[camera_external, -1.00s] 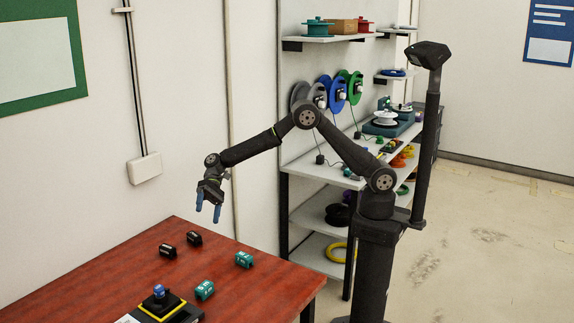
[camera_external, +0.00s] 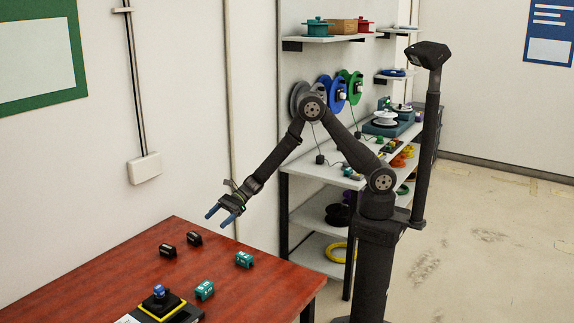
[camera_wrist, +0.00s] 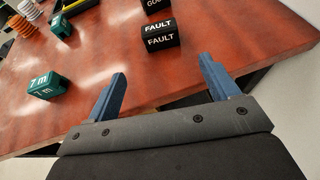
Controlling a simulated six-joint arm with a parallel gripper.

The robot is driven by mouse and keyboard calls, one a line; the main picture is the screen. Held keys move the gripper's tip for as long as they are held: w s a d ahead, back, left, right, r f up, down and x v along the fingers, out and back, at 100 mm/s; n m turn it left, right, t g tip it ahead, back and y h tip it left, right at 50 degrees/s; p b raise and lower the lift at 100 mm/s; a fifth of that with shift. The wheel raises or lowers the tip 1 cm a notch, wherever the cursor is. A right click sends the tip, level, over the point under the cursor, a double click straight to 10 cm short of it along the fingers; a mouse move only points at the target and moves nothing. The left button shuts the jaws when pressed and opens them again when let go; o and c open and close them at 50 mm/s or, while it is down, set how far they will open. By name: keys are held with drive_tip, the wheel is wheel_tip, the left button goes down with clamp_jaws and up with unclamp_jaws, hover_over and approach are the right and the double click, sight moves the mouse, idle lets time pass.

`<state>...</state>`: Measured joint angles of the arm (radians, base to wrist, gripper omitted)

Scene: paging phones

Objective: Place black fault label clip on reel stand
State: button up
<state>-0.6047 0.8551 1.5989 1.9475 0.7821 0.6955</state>
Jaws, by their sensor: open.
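The black FAULT label clip (camera_wrist: 160,36) lies on the red-brown table, its white lettering readable in the wrist view. In the external view it appears to be the black clip (camera_external: 194,238) nearer my gripper. A second black clip (camera_wrist: 154,4), partly cut off, lies behind it. My gripper (camera_external: 222,216) is open and empty, above and short of the table's edge; its blue fingers (camera_wrist: 162,85) spread on either side of the clip's line, apart from it. A white reel (camera_external: 385,119) on a teal base stands on the back bench; I cannot tell if this is the reel stand.
Teal clips marked in metres (camera_external: 244,259) (camera_external: 204,290) lie on the table (camera_external: 262,293). A black, yellow-edged device (camera_external: 160,306) with a blue top sits at the front. Grey, blue and green reels (camera_external: 337,92) hang behind my arm. The wall stands left of the table.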

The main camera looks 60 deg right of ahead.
sight(197, 235)
drive_tip(key=x, duration=0.5)
drive_tip(key=shift+a+f, duration=0.1)
drive_tip(key=shift+a, duration=0.2)
drive_tip(key=shift+r+x, duration=0.15)
drive_tip(key=shift+x, duration=1.2)
drive_tip(key=shift+r+x, duration=0.15)
drive_tip(key=shift+x, duration=1.25)
drive_tip(key=shift+w+a, duration=0.1)
drive_tip(key=shift+w, duration=0.1)
drive_tip(key=c, duration=1.1)
drive_tip(key=shift+r, duration=0.1)
